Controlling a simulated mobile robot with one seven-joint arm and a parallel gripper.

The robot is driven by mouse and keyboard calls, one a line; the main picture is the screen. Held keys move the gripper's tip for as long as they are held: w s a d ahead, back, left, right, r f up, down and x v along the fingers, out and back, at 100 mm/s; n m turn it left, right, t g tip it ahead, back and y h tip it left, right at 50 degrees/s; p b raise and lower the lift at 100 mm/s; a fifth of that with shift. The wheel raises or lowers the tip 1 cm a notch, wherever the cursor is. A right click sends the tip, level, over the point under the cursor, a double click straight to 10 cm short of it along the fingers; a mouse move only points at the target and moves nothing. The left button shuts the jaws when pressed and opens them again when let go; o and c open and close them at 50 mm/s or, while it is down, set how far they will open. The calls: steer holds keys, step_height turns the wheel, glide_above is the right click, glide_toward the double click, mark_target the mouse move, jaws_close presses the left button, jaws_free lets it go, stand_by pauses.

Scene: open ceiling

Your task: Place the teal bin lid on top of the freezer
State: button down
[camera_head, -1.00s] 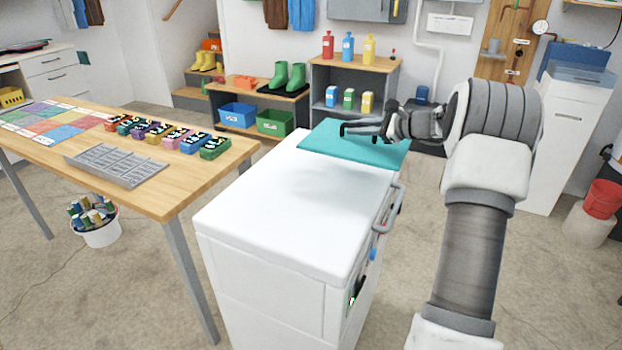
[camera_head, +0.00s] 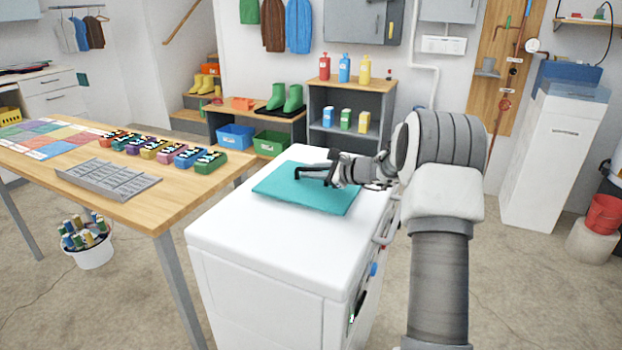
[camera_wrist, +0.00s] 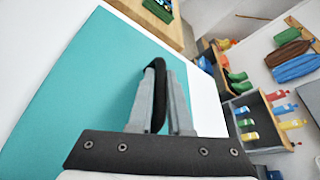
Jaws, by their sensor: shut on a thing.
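The teal bin lid (camera_head: 300,192) is a flat rectangular panel with a black handle (camera_head: 312,172). It is over the far part of the white freezer top (camera_head: 270,245); whether it touches the surface or hovers just above it I cannot tell. My gripper (camera_head: 332,170) reaches in from the right and is shut on the lid's handle. In the wrist view the two grey fingers (camera_wrist: 163,103) close around the black handle (camera_wrist: 155,85), with the teal lid (camera_wrist: 75,85) below and the white freezer top (camera_wrist: 208,110) beyond its edge.
A wooden table (camera_head: 150,205) with a grey divided tray (camera_head: 108,180) and several coloured clips stands left of the freezer. A grey shelf (camera_head: 345,105) with bottles and boxes is behind it. The near part of the freezer top is clear.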

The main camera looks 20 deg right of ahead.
steer(key=shift+f, duration=0.4)
steer(key=shift+r, duration=0.1)
steer(key=c, duration=1.3)
jaws_free()
steer(key=shift+f, duration=0.2)
steer(key=o, duration=0.5)
steer(key=shift+c, duration=0.2)
steer(key=shift+r, duration=0.2)
steer(key=shift+s+d+r, duration=0.15)
steer(key=shift+s+d, duration=0.1)
steer(key=shift+s, duration=0.05)
steer(key=p+v, duration=0.2)
steer(key=v, duration=0.9)
steer(key=shift+s+p, duration=0.15)
steer(key=shift+p, duration=0.15)
